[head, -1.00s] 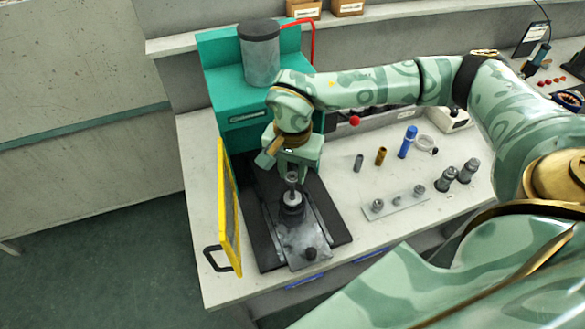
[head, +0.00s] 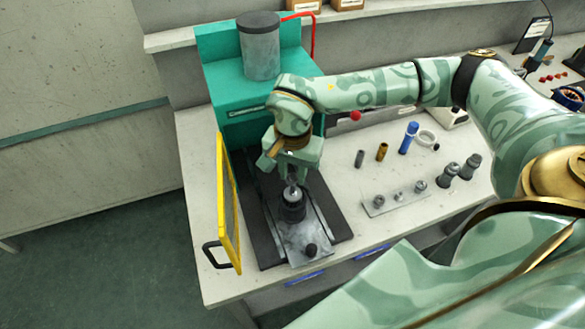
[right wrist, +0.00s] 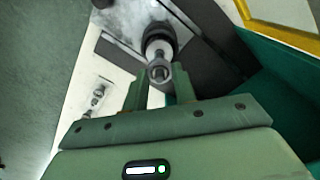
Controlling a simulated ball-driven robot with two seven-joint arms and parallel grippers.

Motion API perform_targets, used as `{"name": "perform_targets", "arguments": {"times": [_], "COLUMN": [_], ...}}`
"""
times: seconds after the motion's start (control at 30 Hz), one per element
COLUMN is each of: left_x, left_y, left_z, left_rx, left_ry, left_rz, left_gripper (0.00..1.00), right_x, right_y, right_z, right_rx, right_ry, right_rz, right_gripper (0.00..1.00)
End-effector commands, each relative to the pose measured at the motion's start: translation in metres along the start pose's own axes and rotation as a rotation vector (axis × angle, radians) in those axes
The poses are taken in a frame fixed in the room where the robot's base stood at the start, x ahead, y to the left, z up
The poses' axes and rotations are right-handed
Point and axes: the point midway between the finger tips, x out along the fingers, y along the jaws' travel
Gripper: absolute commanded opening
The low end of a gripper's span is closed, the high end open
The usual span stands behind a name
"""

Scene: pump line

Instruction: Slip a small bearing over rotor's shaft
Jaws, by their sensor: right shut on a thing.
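The rotor (head: 292,211) stands upright on the metal sled plate in front of the teal press, dark-bodied with a pale shaft pointing up. It also shows in the right wrist view (right wrist: 155,36). My right gripper (head: 290,179) is above the rotor, pointing down. It is shut on a small bearing (right wrist: 160,73), a grey ring between the fingertips. The ring appears in line with the shaft, at or just over its top. I cannot tell whether the shaft is inside the ring. My left gripper is not in view.
The teal press (head: 222,88) with a grey cylinder stands behind. A yellow-framed guard (head: 228,205) stands open at left. A pale plate with small rings (head: 409,197), a grey sleeve (head: 360,158), a brass sleeve (head: 382,152) and a blue bottle (head: 408,139) are at right.

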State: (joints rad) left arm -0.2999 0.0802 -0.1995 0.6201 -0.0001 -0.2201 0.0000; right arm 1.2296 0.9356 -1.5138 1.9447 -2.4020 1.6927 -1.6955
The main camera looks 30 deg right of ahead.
Motion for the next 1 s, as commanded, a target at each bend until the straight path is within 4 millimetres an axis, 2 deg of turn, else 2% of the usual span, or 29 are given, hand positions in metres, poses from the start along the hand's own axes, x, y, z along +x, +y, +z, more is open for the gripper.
{"name": "perform_targets", "arguments": {"times": [0.8, 0.83, 0.9, 1.0], "left_x": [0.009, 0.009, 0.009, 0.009], "left_y": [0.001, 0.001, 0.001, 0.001], "left_z": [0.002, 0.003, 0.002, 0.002], "left_rx": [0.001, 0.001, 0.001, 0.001], "left_ry": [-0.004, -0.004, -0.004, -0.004], "left_rz": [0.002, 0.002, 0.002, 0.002], "left_gripper": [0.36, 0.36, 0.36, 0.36], "right_x": [0.021, 0.021, 0.021, 0.021], "right_y": [0.000, 0.000, 0.000, 0.000], "right_z": [0.000, 0.000, 0.000, 0.000], "right_rx": [-0.001, -0.001, 0.000, 0.000], "right_ry": [0.000, 0.000, 0.000, 0.000], "right_rz": [0.001, 0.001, 0.001, 0.001], "right_gripper": [0.14, 0.33, 0.52, 0.53]}}
